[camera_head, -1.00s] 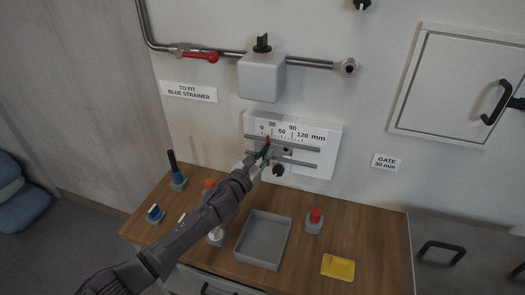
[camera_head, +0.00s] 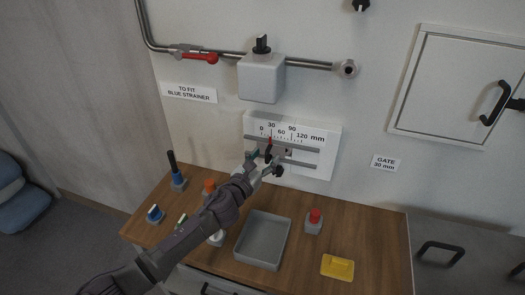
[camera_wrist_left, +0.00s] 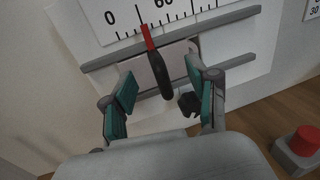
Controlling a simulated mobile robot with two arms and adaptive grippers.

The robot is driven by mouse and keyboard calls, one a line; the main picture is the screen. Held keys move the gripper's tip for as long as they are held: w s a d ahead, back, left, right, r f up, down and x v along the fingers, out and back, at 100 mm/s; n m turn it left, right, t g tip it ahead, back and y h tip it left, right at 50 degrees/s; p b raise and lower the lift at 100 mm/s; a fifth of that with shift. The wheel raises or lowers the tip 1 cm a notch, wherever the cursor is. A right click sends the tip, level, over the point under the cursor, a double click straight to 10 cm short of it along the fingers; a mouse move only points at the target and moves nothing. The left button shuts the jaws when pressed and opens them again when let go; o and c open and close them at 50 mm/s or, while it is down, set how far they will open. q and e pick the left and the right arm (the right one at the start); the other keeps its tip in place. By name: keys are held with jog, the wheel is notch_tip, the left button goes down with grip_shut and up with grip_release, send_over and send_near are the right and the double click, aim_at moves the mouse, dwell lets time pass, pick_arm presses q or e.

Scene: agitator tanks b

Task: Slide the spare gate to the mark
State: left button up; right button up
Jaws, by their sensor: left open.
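The spare gate (camera_wrist_left: 180,62) is a pale plate between two grey rails on a white scale board (camera_head: 325,146). It carries a red pointer (camera_wrist_left: 146,37) and a black upright handle (camera_wrist_left: 163,75). The pointer stands near the 30 mm mark in the head view; the wrist view shows it between 0 and 60. A black knob (camera_head: 278,171) sits by the lower rail. My left gripper (camera_head: 262,162) is open, its teal-padded fingers (camera_wrist_left: 167,93) on either side of the handle with gaps. My right gripper is not in view.
A label (camera_head: 385,162) reads GATE 30 mm. Below stands a wooden counter with a grey tray (camera_head: 247,257), a red button (camera_head: 314,217), a yellow block (camera_head: 338,267) and several small parts at the left. A pipe with a grey box (camera_head: 262,77) runs above.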

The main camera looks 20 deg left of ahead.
pick_arm(q)
jog(key=shift+p+v, duration=0.4)
jog(key=shift+v, duration=2.05)
